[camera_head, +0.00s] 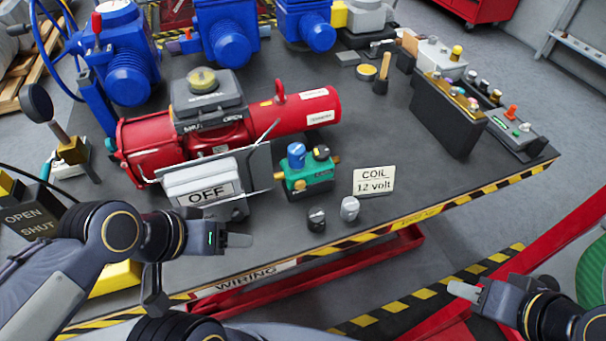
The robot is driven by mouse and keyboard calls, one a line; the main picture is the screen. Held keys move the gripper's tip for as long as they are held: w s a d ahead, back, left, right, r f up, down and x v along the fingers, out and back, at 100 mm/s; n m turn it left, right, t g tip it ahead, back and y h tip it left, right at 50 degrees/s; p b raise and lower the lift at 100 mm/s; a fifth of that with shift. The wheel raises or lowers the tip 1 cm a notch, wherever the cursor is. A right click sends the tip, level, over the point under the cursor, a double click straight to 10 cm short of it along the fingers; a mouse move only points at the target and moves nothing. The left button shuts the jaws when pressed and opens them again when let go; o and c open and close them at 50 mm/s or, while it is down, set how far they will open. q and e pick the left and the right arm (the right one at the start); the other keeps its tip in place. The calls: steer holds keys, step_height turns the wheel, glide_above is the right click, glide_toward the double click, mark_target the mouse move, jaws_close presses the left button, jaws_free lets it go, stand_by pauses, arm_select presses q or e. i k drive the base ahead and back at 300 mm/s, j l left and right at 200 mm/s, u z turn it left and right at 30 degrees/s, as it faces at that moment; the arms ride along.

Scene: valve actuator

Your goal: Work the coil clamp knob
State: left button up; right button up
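A green block (306,178) stands on the dark table, right of the red actuator. It has a blue knob (296,154) and a black knob (321,153) on top, and brass fittings at its sides. A sign reading COIL 12 volt (373,181) stands to its right. I cannot tell which knob is the clamp knob. My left gripper (240,240) is at the table's front edge, below and left of the green block, and apart from it. My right gripper (462,290) is beyond the front edge at lower right, touching nothing visible. The finger gap does not show clearly on either.
The red actuator (249,118) and a white OFF box (204,182) stand left of the block. Two small caps, black (316,220) and grey (349,209), sit in front. The table is clear between sign and bin.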

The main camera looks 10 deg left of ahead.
mark_target(319, 153)
steer(key=k+j+u, duration=0.1)
steer(key=j+u, duration=0.2)
steer(key=u, duration=0.2)
steer(key=j+u, duration=0.3)
steer(key=u, duration=0.2)
steer(key=k+j, duration=0.05)
